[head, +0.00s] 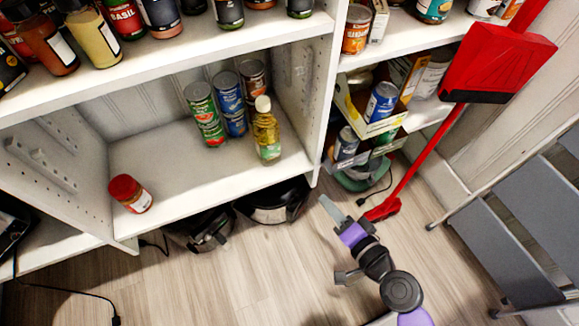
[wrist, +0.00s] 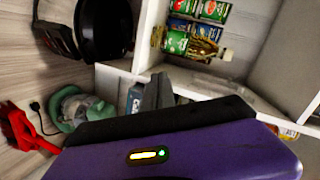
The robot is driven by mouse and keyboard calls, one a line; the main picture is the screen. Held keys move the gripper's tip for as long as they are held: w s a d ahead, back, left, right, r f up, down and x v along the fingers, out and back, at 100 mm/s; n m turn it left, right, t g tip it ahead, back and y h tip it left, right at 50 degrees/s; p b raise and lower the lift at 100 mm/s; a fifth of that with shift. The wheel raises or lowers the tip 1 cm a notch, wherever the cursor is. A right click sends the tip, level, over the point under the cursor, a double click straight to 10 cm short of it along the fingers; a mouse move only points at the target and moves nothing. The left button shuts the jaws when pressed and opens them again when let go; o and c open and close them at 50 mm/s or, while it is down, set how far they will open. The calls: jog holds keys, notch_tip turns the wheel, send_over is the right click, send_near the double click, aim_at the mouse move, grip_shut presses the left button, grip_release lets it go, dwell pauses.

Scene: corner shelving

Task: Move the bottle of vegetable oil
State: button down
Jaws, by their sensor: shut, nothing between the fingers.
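The bottle of vegetable oil (head: 266,137) stands upright on the lower white shelf (head: 185,172), near its right end. It has yellow oil and a pale cap. In the wrist view the bottle (wrist: 203,48) appears sideways, in front of several cans. My gripper (head: 328,204) is shut and empty, low over the floor, right of and below the shelf's right upright. It is well apart from the bottle. In the wrist view the gripper's fingers (wrist: 152,95) show dark above its purple housing.
Cans (head: 228,103) stand close behind and left of the bottle. A red-lidded jar (head: 130,193) sits at the shelf's left front. The shelf's right upright (head: 325,100) divides it from side shelves. A red dustpan (head: 497,62) and grey step ladder (head: 515,240) stand right.

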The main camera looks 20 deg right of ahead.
jog(key=w+f+m+t+y+b, duration=0.1)
jog(key=w+f+m+y+b, duration=0.1)
jog(key=w+f+b, duration=0.55)
jog(key=m+t+b, duration=0.1)
jog(key=t+b, duration=0.1)
jog(key=b, duration=0.2)
send_near(288, 159)
notch_tip(288, 159, up, 3)
jog(key=shift+y, duration=0.4)
jog(key=x, duration=0.6)
jog(key=b+x, duration=0.1)
jog(key=x, duration=0.3)
jog(key=shift+w+d, duration=0.1)
jog(key=shift+d, duration=0.3)
jog(key=shift+a, duration=0.15)
